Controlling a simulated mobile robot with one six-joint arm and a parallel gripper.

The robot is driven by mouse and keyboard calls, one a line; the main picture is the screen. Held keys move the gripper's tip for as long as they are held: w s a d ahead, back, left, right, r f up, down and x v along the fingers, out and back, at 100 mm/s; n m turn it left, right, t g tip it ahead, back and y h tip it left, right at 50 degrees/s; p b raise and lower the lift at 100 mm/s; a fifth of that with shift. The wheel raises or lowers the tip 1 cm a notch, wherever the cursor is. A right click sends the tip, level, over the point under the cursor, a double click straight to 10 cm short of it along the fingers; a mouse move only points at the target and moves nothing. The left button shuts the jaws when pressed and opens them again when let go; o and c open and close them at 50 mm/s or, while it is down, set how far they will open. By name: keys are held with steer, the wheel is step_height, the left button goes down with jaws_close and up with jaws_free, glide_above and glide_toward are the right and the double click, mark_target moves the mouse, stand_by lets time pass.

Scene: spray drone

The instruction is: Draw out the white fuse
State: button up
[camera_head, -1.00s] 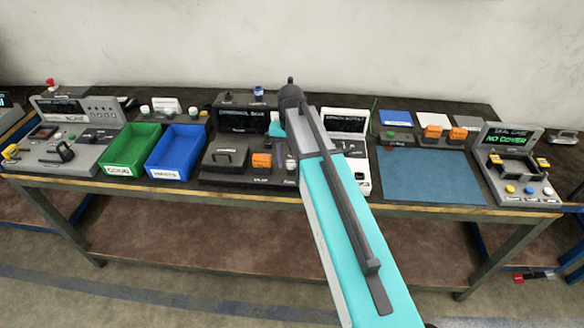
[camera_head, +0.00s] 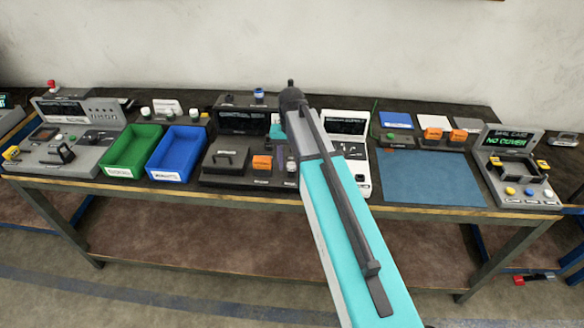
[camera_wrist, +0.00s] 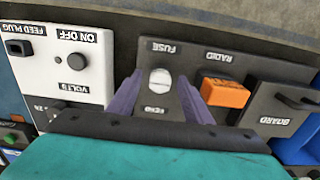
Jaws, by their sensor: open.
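The white fuse (camera_wrist: 160,82) is a round white cap with a slot, set in a dark panel marked FUSE. It shows in the wrist view between the two purple fingers of my gripper (camera_wrist: 160,102). The fingers stand apart, one on each side of the fuse, with a gap to it on both sides. I cannot tell how far the tips are above the panel. In the head view my teal arm hides part of this area, and a small white cap (camera_head: 291,167) shows beside it.
An orange RADIO block (camera_wrist: 225,92) sits close beside one finger, with a black BOARD cover (camera_wrist: 285,105) beyond. A white ON OFF panel (camera_wrist: 68,70) lies on the other side. Green (camera_head: 107,168) and blue (camera_head: 157,173) bins and a blue mat (camera_head: 430,180) are on the bench.

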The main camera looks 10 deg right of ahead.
mark_target(291, 165)
stand_by(0.8)
jaws_close()
steer(key=shift+r, duration=0.15)
steer(key=shift+r+p, duration=0.35)
steer(key=shift+p, duration=0.1)
steer(key=shift+r+p, duration=1.55)
steer(key=shift+r, duration=0.95)
